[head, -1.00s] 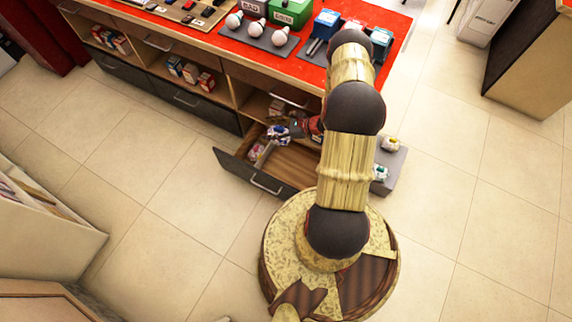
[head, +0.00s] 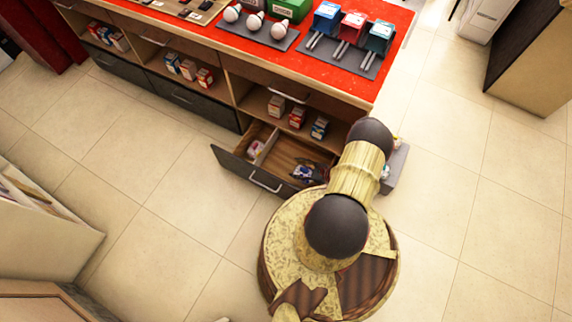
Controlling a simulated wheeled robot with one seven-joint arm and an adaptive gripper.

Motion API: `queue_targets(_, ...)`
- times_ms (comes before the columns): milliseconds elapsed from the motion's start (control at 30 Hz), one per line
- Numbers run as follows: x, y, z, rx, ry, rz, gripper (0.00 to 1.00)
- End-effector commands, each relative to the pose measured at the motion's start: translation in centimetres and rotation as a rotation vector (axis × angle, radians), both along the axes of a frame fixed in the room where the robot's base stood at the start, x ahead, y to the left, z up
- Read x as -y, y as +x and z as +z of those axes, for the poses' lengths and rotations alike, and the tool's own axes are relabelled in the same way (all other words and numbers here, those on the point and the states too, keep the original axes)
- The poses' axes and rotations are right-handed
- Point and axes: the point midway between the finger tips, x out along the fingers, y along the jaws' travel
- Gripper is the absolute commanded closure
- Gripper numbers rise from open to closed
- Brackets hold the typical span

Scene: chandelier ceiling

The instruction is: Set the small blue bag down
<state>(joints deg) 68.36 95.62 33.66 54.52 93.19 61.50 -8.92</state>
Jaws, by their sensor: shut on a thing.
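My gripper (head: 308,173) is low at the right end of the open drawer (head: 235,165), mostly hidden behind my arm. It is shut on a small blue and white thing, which looks like the small blue bag (head: 301,174). The bag is over or inside the drawer's wooden compartment; I cannot tell whether it touches the bottom. The fingertips are too small to make out clearly.
Another small bag (head: 254,149) lies in the drawer's left compartment, beside a divider. Small boxes (head: 297,117) stand on the shelf above. The red counter (head: 310,65) carries bulbs and colored boxes. A grey stand (head: 397,165) is right of my arm.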

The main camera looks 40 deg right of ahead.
Motion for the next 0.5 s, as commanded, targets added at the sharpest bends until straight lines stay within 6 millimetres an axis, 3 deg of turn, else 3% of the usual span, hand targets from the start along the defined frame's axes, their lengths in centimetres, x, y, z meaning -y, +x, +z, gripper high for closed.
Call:
queue_targets(33, 0.0, -0.2, -1.2, 0.001, -0.001, -0.003, 1.0)
queue_targets(233, -0.3, 1.0, -2.8, 0.002, -0.004, 0.0, 1.0)
queue_targets(500, -1.0, 6.7, -5.5, 0.003, -0.004, 0.002, 1.0)
